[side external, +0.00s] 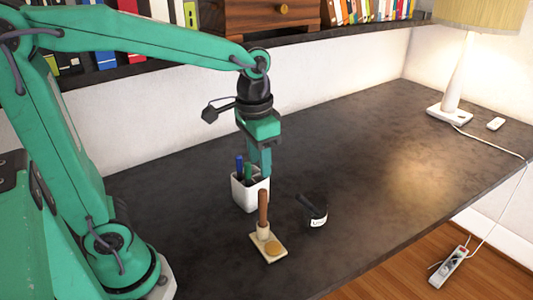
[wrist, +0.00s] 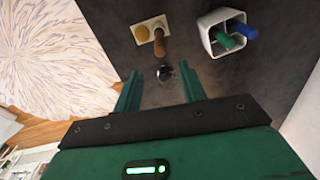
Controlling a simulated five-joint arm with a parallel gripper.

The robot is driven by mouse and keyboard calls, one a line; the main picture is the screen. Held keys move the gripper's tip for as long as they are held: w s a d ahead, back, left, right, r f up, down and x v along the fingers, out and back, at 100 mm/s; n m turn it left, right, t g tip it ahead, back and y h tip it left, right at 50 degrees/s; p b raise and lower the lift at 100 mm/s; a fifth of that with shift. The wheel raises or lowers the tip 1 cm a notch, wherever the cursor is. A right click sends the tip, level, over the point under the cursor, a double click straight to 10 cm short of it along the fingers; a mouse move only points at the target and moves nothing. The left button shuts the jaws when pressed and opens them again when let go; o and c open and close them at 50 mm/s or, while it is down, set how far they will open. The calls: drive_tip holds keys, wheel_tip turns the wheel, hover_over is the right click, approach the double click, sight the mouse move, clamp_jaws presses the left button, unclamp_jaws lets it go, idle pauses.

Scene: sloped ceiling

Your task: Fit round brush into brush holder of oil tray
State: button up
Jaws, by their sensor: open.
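The oil tray (side external: 281,245) is a small beige base with a yellow-orange disc and a short raised holder (side external: 263,232). The round brush (side external: 263,207) has a brown handle and stands upright at the holder, its lower end hidden, so it appears seated in it. In the wrist view the tray (wrist: 140,34) and brush (wrist: 160,46) lie at the top, beyond the fingers. My gripper (side external: 262,175) points down, behind the brush and overlapping the white cup in the side view. The wrist view shows my gripper (wrist: 161,82) open, with nothing held between its fingers.
A white cup (side external: 250,196) with blue and green pens stands behind the tray. The dark table's right side is clear up to a lamp (side external: 452,80). Shelves line the back.

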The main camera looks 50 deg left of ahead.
idle(0.4)
drive_tip(key=s+a+r+n+t, duration=0.1)
drive_tip(key=s+a+t, duration=0.2)
drive_tip(key=s, duration=0.5)
drive_tip(key=shift+s+a+r+n+t, duration=0.2)
drive_tip(key=shift+s+n+t, duration=0.2)
drive_tip(key=shift+t, duration=0.5)
